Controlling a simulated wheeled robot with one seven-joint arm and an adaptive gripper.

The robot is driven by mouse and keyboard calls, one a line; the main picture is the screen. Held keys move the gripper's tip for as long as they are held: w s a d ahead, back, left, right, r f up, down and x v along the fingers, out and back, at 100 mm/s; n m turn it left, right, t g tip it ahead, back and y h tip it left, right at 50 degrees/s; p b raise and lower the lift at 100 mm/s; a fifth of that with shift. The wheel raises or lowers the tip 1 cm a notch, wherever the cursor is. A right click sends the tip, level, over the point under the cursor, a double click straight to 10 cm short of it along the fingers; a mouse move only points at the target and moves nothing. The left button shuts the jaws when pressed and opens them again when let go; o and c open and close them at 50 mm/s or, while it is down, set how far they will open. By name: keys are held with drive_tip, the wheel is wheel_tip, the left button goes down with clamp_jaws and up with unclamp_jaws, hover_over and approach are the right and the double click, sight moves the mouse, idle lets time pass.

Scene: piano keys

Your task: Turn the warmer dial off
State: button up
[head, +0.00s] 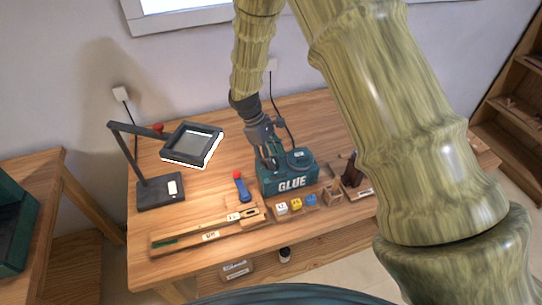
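The glue warmer is a dark green box (288,180) with "GLUE" in white on its front. It stands on the wooden workbench, right of the middle. A round dark part (299,155) shows on the right of its top; I cannot tell whether this is the dial. My gripper (268,162) points down at the left part of the warmer's top and hides some of it. The fingers are small and dark here, so their opening and any contact are unclear.
A dark lamp with a square head (190,144) stands at the bench's left. A long wooden piece (190,236) and several small blocks (296,204) line the front. A cord rises behind the warmer.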

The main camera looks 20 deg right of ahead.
drive_tip(key=shift+a, duration=0.1)
drive_tip(key=v, duration=1.2)
idle(0.4)
